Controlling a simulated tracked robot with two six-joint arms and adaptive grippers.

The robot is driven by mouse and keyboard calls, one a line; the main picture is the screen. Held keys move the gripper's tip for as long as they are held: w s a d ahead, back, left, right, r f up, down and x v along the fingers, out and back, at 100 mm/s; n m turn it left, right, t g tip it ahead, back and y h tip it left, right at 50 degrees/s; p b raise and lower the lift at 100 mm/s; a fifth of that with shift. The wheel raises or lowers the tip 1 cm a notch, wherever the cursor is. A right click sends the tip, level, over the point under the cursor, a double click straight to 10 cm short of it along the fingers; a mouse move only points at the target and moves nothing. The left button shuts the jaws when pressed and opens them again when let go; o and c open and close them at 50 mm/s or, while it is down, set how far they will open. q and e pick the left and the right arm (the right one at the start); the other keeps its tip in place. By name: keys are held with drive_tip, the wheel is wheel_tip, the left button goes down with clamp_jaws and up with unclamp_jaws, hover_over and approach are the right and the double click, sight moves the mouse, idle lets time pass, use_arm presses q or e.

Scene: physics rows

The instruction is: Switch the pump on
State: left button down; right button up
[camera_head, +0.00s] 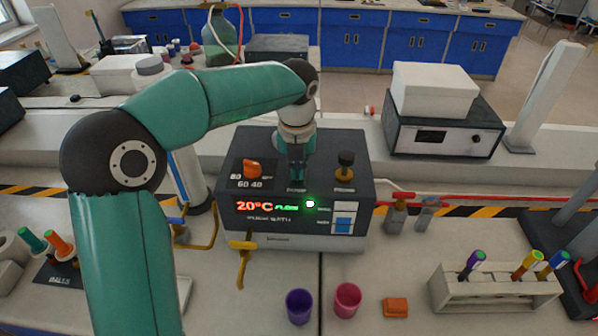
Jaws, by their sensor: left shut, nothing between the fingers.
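The dark box-shaped bath unit (268,217) stands on the bench in the middle of the view. Its front shows a red "20°C" display (254,205), green lettering beside it and a lit green lamp (310,203). On top are an orange dial (252,169) at the left and a black knob (345,160) at the right. My left gripper (297,178) is shut and points down at the top of the unit between these two. I cannot tell whether the fingertips touch. My right gripper is not in view.
A yellow tap-like fitting (243,258) is at the unit's front. Purple (299,305) and pink (347,300) cups and an orange block (395,307) stand in front. A tube rack (490,296) is at the right; a white box on a dark instrument (440,138) stands behind.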

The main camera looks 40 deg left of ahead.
use_arm(q)
drive_tip(key=shift+r+p, duration=2.05)
drive_tip(key=shift+r, duration=0.25)
drive_tip(key=shift+r+p, duration=0.7)
drive_tip(key=shift+r, duration=0.25)
drive_tip(key=shift+f, duration=0.1)
